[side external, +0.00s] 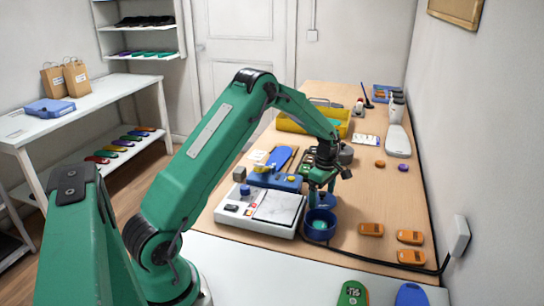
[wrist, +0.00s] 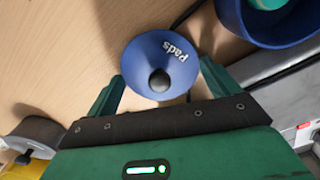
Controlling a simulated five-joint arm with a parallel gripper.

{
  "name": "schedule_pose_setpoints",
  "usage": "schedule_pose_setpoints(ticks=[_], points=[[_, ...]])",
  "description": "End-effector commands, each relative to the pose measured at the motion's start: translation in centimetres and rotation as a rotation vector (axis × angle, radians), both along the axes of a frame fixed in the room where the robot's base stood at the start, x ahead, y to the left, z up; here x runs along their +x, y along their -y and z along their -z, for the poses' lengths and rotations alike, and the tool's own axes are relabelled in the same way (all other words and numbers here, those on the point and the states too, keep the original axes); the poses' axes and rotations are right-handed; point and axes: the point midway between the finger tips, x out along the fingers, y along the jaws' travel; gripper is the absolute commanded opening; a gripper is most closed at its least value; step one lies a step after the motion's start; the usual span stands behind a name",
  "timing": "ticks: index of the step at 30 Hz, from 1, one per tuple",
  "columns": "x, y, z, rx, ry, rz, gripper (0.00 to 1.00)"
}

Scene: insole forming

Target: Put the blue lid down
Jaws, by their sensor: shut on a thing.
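The blue lid (wrist: 146,58) is a round cone shape with "Pads" in white letters and a black knob. My gripper (wrist: 160,82) is shut on it, one green finger on each side. In the side view the lid (side external: 323,198) shows under my gripper (side external: 322,180), just behind the blue pot (side external: 319,229). I cannot tell whether the lid touches the table. The pot is open with something teal inside, and stands apart from the lid at the upper right of the wrist view (wrist: 232,22).
A white machine (side external: 245,224) with a pale plate stands left of the pot. A black cable (side external: 380,264) crosses the front. A yellow bin (side external: 292,125) stands behind. Bare wood (side external: 365,200) lies right of the lid.

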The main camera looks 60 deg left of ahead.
Motion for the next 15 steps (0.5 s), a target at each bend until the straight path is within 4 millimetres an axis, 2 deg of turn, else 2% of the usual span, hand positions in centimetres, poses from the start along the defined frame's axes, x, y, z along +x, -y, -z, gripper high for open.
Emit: schedule_pose_setpoints(ticks=[4,5,6,15], points=[[-0.01,0.00,0.32,0.000,0.000,0.000,0.66],[0.00,0.00,0.28,0.000,0.000,0.000,0.94],[0.00,0.00,0.28,0.000,0.000,0.000,1.00],[0.01,0.00,0.14,0.000,0.000,0.000,1.00]])
